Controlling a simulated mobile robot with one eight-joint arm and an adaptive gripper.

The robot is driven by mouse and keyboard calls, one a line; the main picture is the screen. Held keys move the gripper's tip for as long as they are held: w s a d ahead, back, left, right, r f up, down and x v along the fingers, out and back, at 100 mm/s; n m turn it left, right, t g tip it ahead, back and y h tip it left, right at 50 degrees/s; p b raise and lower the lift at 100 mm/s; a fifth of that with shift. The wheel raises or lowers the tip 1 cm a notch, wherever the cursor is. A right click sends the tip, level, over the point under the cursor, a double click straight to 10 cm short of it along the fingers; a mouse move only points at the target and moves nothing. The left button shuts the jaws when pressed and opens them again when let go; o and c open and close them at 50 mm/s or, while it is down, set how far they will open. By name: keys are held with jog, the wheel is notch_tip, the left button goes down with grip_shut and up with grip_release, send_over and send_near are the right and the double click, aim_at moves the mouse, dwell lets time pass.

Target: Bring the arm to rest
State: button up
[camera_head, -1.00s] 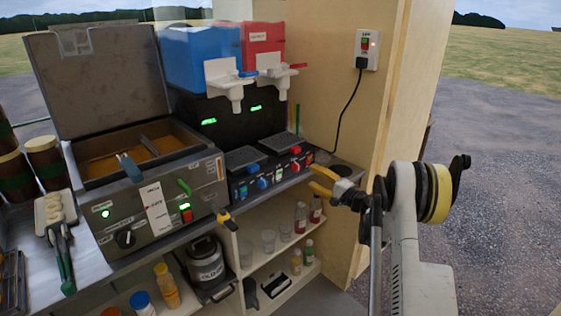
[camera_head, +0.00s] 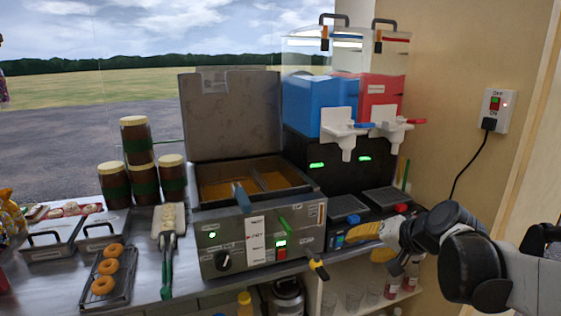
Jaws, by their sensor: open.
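My gripper (camera_head: 364,241) has yellow fingers and shows at the lower right in the head view. It is open and I see nothing between its fingers. It is in front of the slush machine's drip trays, to the right of the fryer's front panel. My arm reaches in from the right edge of the view. The gripper covers part of the machine's lower front.
A fryer (camera_head: 260,250) with a raised lid stands mid-counter. The slush machine (camera_head: 330,155) has blue and red tanks. Doughnuts (camera_head: 104,285) lie on a rack at left, near stacked jars (camera_head: 139,150). Bottles (camera_head: 410,278) stand on the shelf below. A socket (camera_head: 495,108) is on the right wall.

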jog(key=s+f+n+h, duration=0.2)
jog(key=s, duration=0.9)
jog(key=s+a+f+n+g+h, duration=0.1)
jog(key=s+f+n+h, duration=0.1)
jog(key=s, duration=1)
jog(key=shift+a+f+n+g, duration=0.15)
jog(key=shift+f+n+g, duration=0.15)
jog(key=shift+n, duration=0.3)
jog(key=shift+w, duration=0.1)
jog(key=shift+c, duration=0.6)
